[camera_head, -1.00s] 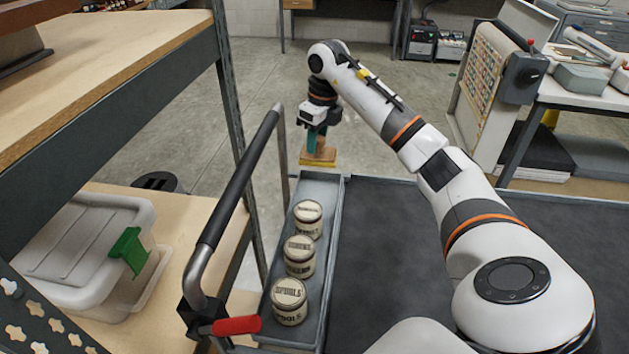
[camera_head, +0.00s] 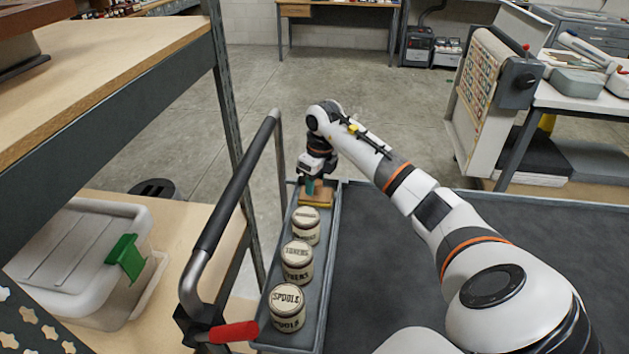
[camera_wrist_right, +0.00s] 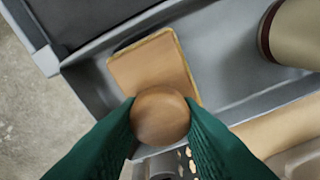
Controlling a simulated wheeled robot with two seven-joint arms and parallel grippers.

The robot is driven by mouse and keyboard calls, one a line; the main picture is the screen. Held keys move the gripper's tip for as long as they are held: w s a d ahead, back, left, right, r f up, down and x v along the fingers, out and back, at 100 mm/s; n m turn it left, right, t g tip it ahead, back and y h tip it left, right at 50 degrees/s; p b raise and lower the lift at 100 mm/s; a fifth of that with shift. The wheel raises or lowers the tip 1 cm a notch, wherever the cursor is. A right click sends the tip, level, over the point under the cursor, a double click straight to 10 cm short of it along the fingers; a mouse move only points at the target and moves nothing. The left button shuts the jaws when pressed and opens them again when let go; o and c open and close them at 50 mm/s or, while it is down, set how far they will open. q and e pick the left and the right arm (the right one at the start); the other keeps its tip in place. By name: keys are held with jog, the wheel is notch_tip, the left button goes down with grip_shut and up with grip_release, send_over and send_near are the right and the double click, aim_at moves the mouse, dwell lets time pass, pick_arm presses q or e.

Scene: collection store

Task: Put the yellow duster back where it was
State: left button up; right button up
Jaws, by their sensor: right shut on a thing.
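The duster (camera_head: 317,196) has a wooden top and a yellow underside. It is at the far end of the grey side tray (camera_head: 325,290) on the cart. My right gripper (camera_head: 311,184) is shut on its round wooden knob (camera_wrist_right: 160,117). In the right wrist view the duster's wooden block (camera_wrist_right: 152,68) is over or in the tray end, close to its walls. I cannot tell whether it touches the tray floor. My left gripper is not in view.
Several lidded tins stand in the tray; the nearest to the duster is the far tin (camera_head: 306,225). A black cart handle (camera_head: 240,185) rises on the left. A shelf with a lidded plastic box (camera_head: 75,255) is farther left. The dark cart top (camera_head: 390,270) is bare.

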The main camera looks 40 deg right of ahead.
aim_at(320, 183)
jog(key=o, duration=0.9)
jog(key=r, duration=0.4)
jog(key=s+r, duration=0.1)
jog(key=r, duration=0.7)
jog(key=shift+s+d+b, duration=0.2)
jog(key=shift+s+b, duration=0.05)
jog(key=shift+b, duration=0.05)
